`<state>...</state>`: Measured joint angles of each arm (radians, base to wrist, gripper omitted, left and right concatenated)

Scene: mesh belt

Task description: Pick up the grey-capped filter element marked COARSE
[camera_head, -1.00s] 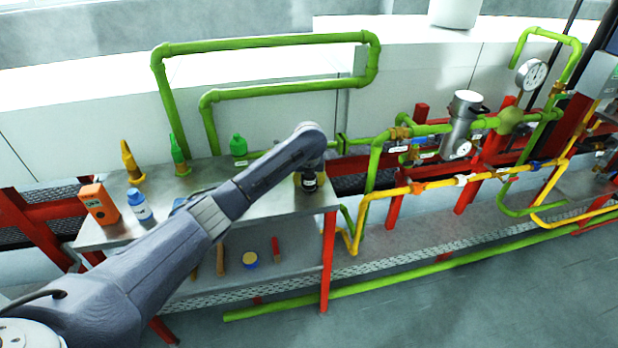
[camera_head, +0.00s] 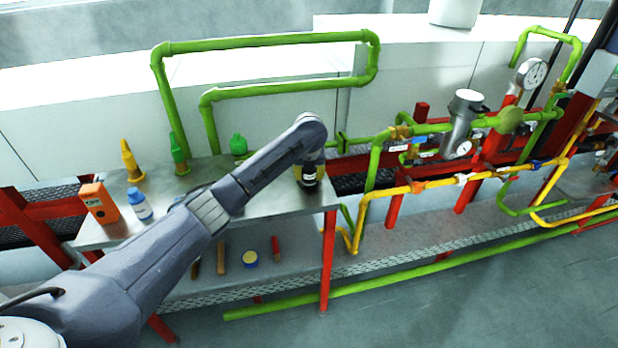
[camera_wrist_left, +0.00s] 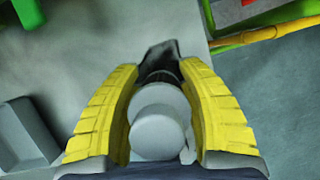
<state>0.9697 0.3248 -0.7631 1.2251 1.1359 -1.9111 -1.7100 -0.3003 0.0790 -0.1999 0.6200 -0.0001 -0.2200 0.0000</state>
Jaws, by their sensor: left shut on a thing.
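The filter element (camera_wrist_left: 157,125) sits between the yellow fingers of my left gripper in the left wrist view. Its rounded pale grey cap faces the camera, with a darker ribbed part beyond it. No COARSE marking is readable. My left gripper (camera_head: 308,177) is shut on it, over the right end of the metal bench in the head view. In the head view, my forearm and fingers hide most of the element. I cannot tell whether its lower end touches the bench. My right gripper is not in view.
On the bench (camera_head: 268,203) stand an orange box (camera_head: 99,203), a blue-capped bottle (camera_head: 139,204), a yellow bottle (camera_head: 131,161) and green bottles (camera_head: 238,146). Yellow pipe (camera_head: 440,185) and green pipes lie just right of the gripper.

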